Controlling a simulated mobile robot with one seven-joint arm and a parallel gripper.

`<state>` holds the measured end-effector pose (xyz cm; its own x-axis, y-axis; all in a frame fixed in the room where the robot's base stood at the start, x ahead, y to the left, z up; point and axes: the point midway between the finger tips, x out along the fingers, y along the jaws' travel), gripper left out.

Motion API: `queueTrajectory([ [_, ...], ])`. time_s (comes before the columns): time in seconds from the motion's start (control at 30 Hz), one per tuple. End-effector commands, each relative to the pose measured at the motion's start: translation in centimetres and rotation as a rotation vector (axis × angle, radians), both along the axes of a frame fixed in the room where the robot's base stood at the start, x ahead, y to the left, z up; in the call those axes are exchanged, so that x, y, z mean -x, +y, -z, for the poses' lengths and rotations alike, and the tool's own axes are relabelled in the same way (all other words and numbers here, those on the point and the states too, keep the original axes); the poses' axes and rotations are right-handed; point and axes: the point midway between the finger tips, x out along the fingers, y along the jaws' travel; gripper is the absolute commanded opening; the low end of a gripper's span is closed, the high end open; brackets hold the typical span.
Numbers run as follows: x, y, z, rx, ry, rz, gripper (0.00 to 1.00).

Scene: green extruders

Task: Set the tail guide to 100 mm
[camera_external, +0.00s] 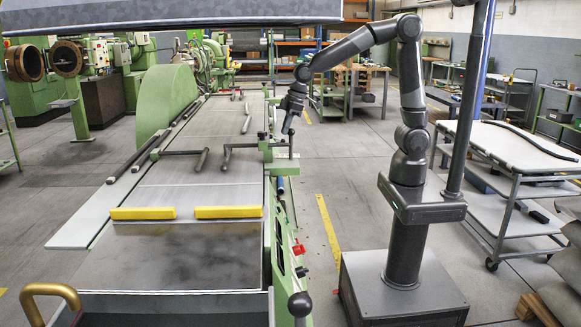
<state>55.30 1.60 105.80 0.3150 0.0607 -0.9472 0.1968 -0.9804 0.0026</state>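The long green machine (215,235) has a flat grey bed running away from the camera. Dark rods and handles lie across the bed, such as a bent bar (240,150) at the right edge and another bar (182,153) at the left. A green bracket (281,163) sits on the bed's right edge beside the bent bar. I cannot tell which part is the tail guide, and no 100 mm reading is legible. My gripper (288,129) points down just above the bracket. It is small and dark; contact and finger opening cannot be told.
Two yellow bars (143,213) lie across the near bed. A grey wheeled trolley (520,150) stands at right. A red knob (299,249) and a black ball handle (300,304) project from the machine's right side. Floor between the machine and my base is clear.

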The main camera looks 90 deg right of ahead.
Motion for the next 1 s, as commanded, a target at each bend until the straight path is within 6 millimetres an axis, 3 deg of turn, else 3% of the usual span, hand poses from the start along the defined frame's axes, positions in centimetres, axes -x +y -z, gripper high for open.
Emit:
queueTrajectory([
  [0.03, 1.6, -0.2, 0.5, 0.001, 0.026, 0.002, 0.00],
  [0.2, 3.1, -0.3, 0.5, 0.002, 0.026, 0.003, 0.00],
  [0.67, 3.3, -0.5, 0.4, 0.004, 0.028, 0.006, 0.00],
  [0.77, 3.5, -0.5, -0.7, 0.004, 0.024, 0.006, 0.00],
  [1.0, 4.7, -0.6, -5.4, 0.002, 0.013, 0.004, 0.00],
])
